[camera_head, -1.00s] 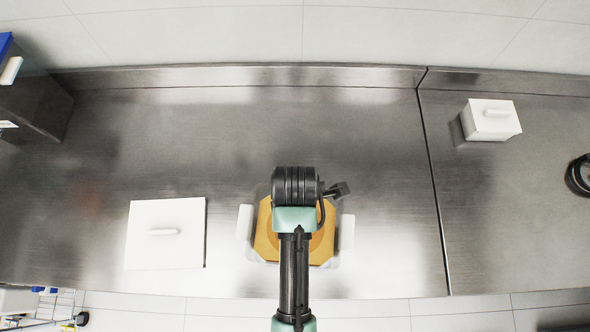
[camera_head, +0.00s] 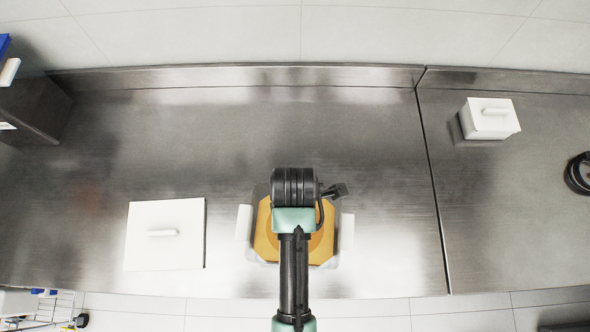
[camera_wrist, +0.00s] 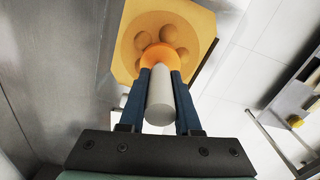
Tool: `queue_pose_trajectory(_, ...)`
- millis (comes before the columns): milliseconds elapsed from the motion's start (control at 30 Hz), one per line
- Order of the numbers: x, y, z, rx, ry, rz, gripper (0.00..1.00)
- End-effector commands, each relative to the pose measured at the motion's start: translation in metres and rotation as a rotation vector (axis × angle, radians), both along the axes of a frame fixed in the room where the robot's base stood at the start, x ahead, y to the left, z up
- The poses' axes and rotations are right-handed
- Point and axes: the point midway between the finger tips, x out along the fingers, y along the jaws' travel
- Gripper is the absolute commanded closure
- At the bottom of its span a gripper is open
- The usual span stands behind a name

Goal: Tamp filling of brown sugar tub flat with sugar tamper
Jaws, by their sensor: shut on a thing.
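The brown sugar tub (camera_head: 244,222) stands near the counter's front edge, with pale side grips and orange-yellow sugar inside. In the wrist view, the sugar (camera_wrist: 128,62) has a round hollow with several rounded lumps (camera_wrist: 160,25). My gripper (camera_wrist: 160,76) is shut on the sugar tamper's pale cylindrical handle (camera_wrist: 160,98), between its blue fingers. The tamper's orange round head (camera_wrist: 156,53) points at the sugar near the lumps. Whether the head touches the sugar cannot be told. In the head view my arm covers the middle of the tub and hides the tamper.
A white square lid with a bar handle (camera_head: 165,250) lies left of the tub. A white lidded box (camera_head: 490,119) stands at the back right, beyond a counter seam. A dark box (camera_head: 35,108) is at the far left. The counter's middle is clear.

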Motion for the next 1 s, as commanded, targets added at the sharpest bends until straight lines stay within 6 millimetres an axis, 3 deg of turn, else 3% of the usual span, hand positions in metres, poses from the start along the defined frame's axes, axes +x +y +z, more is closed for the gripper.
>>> queue_pose_trajectory(767,0.0,0.0,-0.04,0.0,0.001,-0.001,1.0)
queue_pose_trajectory(1000,0.0,0.0,-0.037,0.0,0.001,0.0,1.0)
